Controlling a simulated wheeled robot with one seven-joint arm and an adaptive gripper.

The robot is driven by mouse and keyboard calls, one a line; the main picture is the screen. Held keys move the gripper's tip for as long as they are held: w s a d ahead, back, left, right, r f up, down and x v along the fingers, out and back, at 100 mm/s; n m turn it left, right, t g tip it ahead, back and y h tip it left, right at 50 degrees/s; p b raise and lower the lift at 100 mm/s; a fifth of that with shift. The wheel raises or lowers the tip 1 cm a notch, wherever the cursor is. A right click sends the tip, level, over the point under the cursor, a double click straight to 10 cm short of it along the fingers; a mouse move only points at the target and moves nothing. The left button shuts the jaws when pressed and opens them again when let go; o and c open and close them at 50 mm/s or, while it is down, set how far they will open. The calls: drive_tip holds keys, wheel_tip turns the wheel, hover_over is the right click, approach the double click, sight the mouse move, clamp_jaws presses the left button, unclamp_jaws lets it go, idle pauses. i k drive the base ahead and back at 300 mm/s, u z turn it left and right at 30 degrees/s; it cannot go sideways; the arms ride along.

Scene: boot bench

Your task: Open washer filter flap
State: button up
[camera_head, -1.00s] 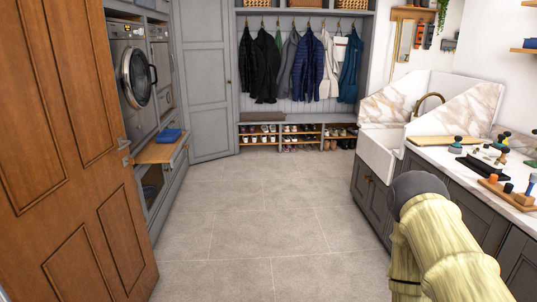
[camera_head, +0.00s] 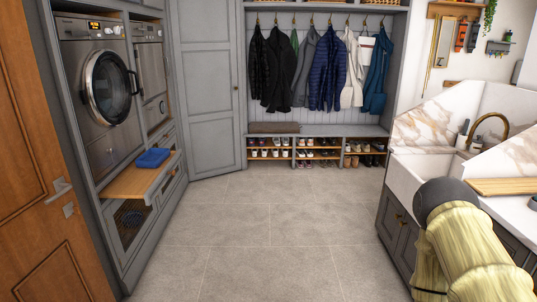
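The washer (camera_head: 101,90) is a silver front-loader with a round dark door, built into the grey cabinets on the left. A second silver machine (camera_head: 151,75) stands just beyond it. I cannot make out the filter flap at this size; the washer's lower front panel (camera_head: 117,158) shows only as a plain strip. My arm shows at the lower right, well away from the washer. My gripper is not in view.
An open wooden door (camera_head: 38,190) stands at the near left. A pull-out wooden shelf (camera_head: 133,183) with a folded blue towel (camera_head: 153,158) juts out below the machines. A sink (camera_head: 408,175) and counter stand right. The tiled floor (camera_head: 260,225) between is clear.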

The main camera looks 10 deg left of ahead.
sight(100, 152)
drive_tip(key=u, duration=0.5)
drive_tip(key=i, duration=1.5)
drive_tip(key=u, duration=0.85)
